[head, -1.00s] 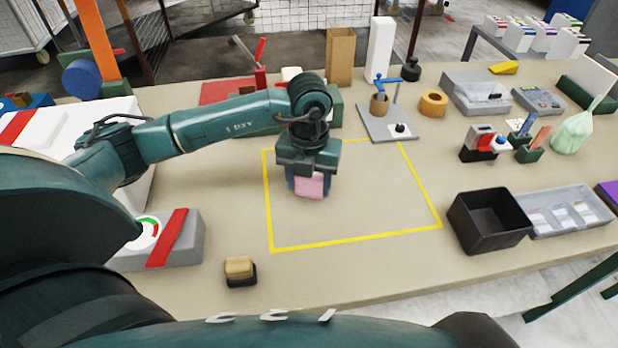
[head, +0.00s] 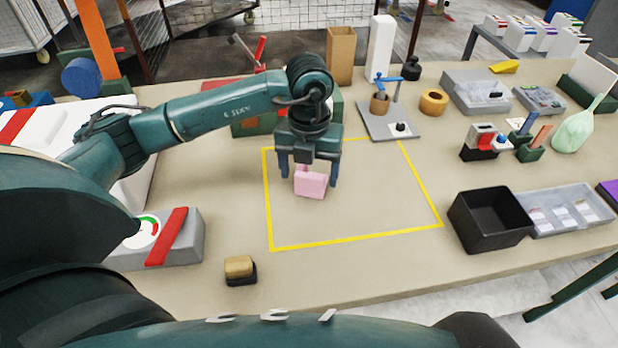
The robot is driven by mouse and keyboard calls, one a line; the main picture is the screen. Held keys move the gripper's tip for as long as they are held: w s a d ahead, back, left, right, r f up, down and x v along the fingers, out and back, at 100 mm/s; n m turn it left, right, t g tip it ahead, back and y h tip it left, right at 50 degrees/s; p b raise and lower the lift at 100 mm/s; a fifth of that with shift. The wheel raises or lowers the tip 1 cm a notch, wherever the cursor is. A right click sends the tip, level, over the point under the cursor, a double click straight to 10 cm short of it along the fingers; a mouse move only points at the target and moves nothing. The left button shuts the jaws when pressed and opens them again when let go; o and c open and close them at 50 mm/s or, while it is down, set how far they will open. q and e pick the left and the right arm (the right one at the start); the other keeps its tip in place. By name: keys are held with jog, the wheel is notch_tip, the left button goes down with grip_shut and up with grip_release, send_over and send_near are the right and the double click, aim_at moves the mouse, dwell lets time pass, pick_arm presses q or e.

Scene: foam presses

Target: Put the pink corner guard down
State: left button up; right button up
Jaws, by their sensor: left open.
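The pink corner guard (head: 311,183) rests on the table inside the yellow taped outline (head: 356,238), near its upper left part. My left gripper (head: 310,176) is open, with its fingers apart on either side of the guard and just above it. A gap shows between the guard and the fingers. The top of the guard is partly hidden by the gripper. My right gripper is not in view.
A black bin (head: 489,222) and a clear tray (head: 560,210) stand at right. A grey stand with a blue handle (head: 388,120) is behind the outline. A tan block (head: 240,269) sits front left. The outline's middle and right are clear.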

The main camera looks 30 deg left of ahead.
aim_at(309, 176)
pick_arm(q)
notch_tip(309, 176, up, 9)
jog(key=shift+r+b, duration=0.15)
jog(key=shift+b, duration=0.3)
dwell(0.3)
